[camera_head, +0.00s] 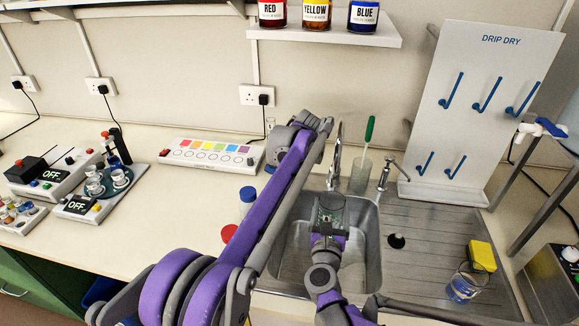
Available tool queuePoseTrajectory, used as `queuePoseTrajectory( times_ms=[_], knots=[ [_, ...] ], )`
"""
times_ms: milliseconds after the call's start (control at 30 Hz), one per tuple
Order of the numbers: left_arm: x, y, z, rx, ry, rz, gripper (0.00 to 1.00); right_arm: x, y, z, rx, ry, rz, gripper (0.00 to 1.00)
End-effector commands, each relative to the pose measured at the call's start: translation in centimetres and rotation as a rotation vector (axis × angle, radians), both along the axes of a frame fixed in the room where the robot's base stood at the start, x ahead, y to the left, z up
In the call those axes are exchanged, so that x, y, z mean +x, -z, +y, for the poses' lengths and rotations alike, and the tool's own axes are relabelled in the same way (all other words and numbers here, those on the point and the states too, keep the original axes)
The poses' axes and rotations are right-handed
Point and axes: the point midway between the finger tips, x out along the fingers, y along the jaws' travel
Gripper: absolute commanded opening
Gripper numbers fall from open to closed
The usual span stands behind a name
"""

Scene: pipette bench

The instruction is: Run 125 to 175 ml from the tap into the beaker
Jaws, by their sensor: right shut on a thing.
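My right gripper (330,212) is over the sink basin (298,257), just below the tap (337,160). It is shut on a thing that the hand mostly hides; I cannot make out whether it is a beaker. A clear glass beaker (463,288) with blue at its bottom stands on the draining board at the right, apart from the gripper. No stream of water from the tap can be made out. A purple and grey arm of mine crosses the middle and covers the left of the sink. My left gripper's fingers cannot be made out.
A glass with a green-handled brush (369,130) stands behind the sink, beside a second small fixture (385,172). A yellow sponge (482,256) is behind the beaker. The drip-dry board (480,120) rises behind. Blue-capped (248,194) and red-capped (229,232) items stand left of the arm.

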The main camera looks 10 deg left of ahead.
Motion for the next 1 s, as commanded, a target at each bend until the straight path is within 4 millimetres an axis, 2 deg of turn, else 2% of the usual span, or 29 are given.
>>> queuePoseTrajectory(
  times_ms=[100, 300, 367, 600, 700, 1000],
  knots=[
    [-1.2, -1.9, -0.4, 0.000, 0.000, 0.000, 0.00, 0.0, 0.0, 0.0, 0.000, 0.000, 0.000, 0.16],
    [-2.4, -3.7, -0.7, -0.001, 0.000, 0.000, 0.00, 0.1, 0.0, 0.0, 0.000, 0.000, 0.000, 0.16],
    [-2.5, -3.9, -0.7, -0.001, 0.000, 0.000, 0.00, 0.7, 0.0, 0.0, -0.001, 0.001, 0.000, 0.16],
    [-2.6, -4.0, -0.7, -0.001, 0.000, 0.000, 0.00, 5.9, 0.0, 0.0, -0.001, 0.002, 0.000, 0.16],
    [-2.5, -4.0, -0.7, -0.001, 0.000, 0.000, 0.00, 7.1, 0.0, 0.0, 0.000, 0.001, 0.000, 0.16],
    [-2.5, -4.0, -0.7, -0.001, 0.000, 0.000, 0.00, 7.4, 0.0, 0.0, 0.000, 0.000, 0.000, 0.16]
  ],
)
